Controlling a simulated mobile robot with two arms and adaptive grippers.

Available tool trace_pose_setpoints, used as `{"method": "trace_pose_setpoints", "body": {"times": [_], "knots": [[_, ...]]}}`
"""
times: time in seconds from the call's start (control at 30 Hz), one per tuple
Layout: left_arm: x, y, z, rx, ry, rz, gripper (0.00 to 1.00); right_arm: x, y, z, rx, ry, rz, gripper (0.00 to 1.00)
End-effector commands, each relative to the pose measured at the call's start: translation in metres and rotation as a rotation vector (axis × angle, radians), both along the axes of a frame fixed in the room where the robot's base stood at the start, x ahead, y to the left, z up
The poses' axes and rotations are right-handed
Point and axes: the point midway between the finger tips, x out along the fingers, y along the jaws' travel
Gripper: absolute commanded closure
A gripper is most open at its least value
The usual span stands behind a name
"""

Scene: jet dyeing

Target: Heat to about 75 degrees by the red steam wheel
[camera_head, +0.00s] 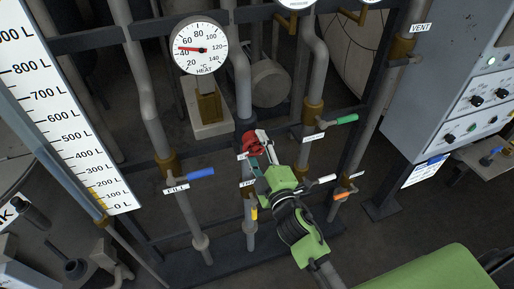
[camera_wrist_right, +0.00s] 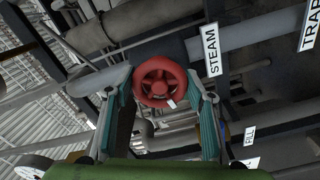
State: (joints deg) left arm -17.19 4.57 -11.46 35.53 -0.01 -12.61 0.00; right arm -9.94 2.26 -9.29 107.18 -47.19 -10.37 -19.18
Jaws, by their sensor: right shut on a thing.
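The red steam wheel (camera_head: 251,147) sits on a vertical pipe in the middle of the head view, partly hidden by my right gripper (camera_head: 262,149). In the right wrist view the wheel (camera_wrist_right: 160,67) shows face on between the two fingertips, beside the STEAM label (camera_wrist_right: 211,50). My right gripper is shut on the wheel's rim. The HEAT dial (camera_head: 200,45) is above and to the left of the wheel. Its red needle points left, close to the 40 mark. My left gripper is not in view.
The blue FILL handle (camera_head: 200,173) is to the left. A green handle (camera_head: 347,119), a white handle (camera_head: 326,179) and an orange handle (camera_head: 341,196) are close by on the right. A control panel (camera_head: 440,90) stands at far right, and a litre scale (camera_head: 70,110) at left.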

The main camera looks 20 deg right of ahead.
Motion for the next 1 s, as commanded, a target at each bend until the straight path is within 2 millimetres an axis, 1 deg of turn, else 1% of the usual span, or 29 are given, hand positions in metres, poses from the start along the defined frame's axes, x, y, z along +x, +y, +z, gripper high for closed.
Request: {"method": "trace_pose_setpoints", "body": {"times": [0.23,0.27,0.3,0.6,0.73,0.87,1.0], "knots": [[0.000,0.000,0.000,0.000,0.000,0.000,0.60,0.000,0.001,0.001,0.000,-0.003,0.002,0.72],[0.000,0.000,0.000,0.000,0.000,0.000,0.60,0.000,0.001,0.001,0.000,-0.003,0.002,0.43],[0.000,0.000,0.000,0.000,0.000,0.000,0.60,0.000,0.001,0.001,0.001,-0.003,0.001,0.33],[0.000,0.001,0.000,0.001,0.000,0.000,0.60,0.000,0.000,0.000,0.001,0.000,0.001,0.33],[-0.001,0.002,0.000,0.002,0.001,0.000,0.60,-0.005,0.000,0.000,0.002,0.000,0.000,0.33],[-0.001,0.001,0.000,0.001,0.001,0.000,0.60,-0.020,0.000,-0.001,0.003,0.002,0.000,0.33],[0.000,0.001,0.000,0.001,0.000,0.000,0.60,-0.047,-0.001,-0.001,0.004,0.004,-0.001,0.33]]}}
